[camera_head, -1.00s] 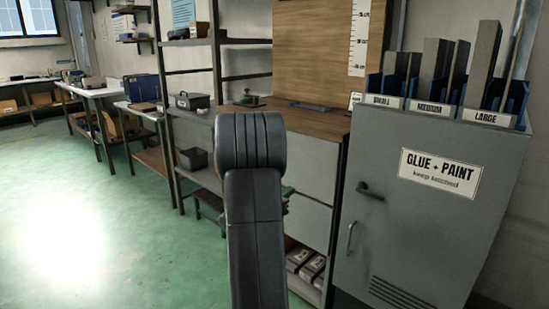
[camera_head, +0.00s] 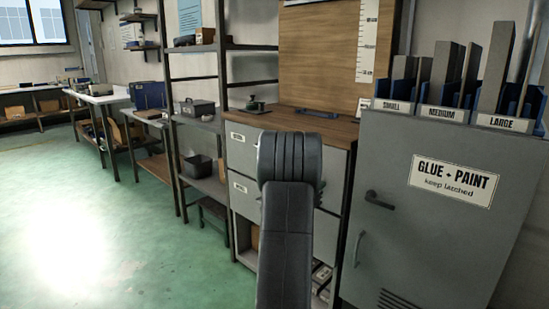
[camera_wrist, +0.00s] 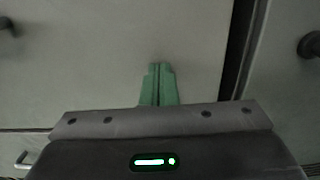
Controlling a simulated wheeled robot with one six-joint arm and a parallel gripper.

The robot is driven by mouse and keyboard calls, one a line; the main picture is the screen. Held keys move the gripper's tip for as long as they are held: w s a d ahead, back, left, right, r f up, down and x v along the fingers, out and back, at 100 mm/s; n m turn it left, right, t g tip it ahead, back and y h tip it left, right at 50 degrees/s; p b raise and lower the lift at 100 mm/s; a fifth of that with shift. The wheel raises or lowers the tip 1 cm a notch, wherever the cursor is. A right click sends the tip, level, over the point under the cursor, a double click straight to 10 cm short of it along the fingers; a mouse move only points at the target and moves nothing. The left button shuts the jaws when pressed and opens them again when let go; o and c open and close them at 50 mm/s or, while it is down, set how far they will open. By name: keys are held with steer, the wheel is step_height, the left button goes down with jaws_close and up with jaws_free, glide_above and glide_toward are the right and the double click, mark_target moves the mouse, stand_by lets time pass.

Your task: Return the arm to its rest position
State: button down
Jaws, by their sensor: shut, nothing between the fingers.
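My arm (camera_head: 288,225) rises in front of the drawer unit in the head view. It hides my gripper there. In the wrist view my gripper (camera_wrist: 160,68) shows as two green fingers side by side, pressed together with nothing between them. They point at a pale grey panel (camera_wrist: 90,65). I cannot tell how far they are from it.
A grey glue and paint cabinet (camera_head: 424,220) with a dark handle (camera_head: 379,200) stands to the right, its door looking closed. Open green floor (camera_head: 80,225) lies to the left.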

steer(key=shift+w+d+r, duration=0.1)
steer(key=shift+w+d, duration=0.1)
steer(key=shift+d, duration=0.05)
steer(key=shift+s, duration=0.1)
